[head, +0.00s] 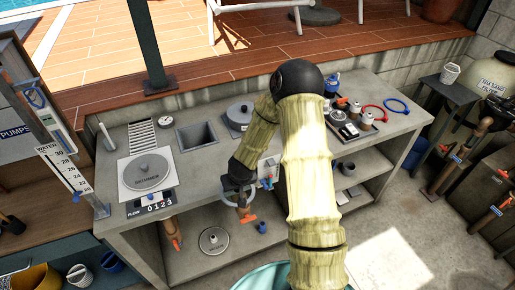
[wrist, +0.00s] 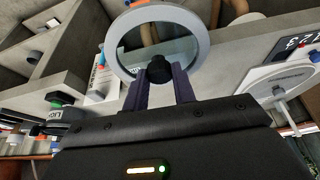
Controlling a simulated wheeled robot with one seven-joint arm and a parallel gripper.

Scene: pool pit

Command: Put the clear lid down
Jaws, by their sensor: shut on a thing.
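The clear lid shows in the wrist view as a pale grey ring (wrist: 201,38) with a see-through middle and a black knob (wrist: 158,69). My gripper (wrist: 159,82) is shut on this knob, one finger on each side. In the head view the lid (head: 229,193) is small and partly hidden by my gripper (head: 238,183), near the front edge of the counter. The lid looks held clear of the counter top; its exact height cannot be told.
The grey counter (head: 213,164) carries a round skimmer cover (head: 147,172), a square opening (head: 197,136), a grey round lid (head: 239,115) and a tray (head: 351,125) of small items at right. A flow counter (head: 151,204) sits at front left. A disc (head: 213,240) lies on the lower shelf.

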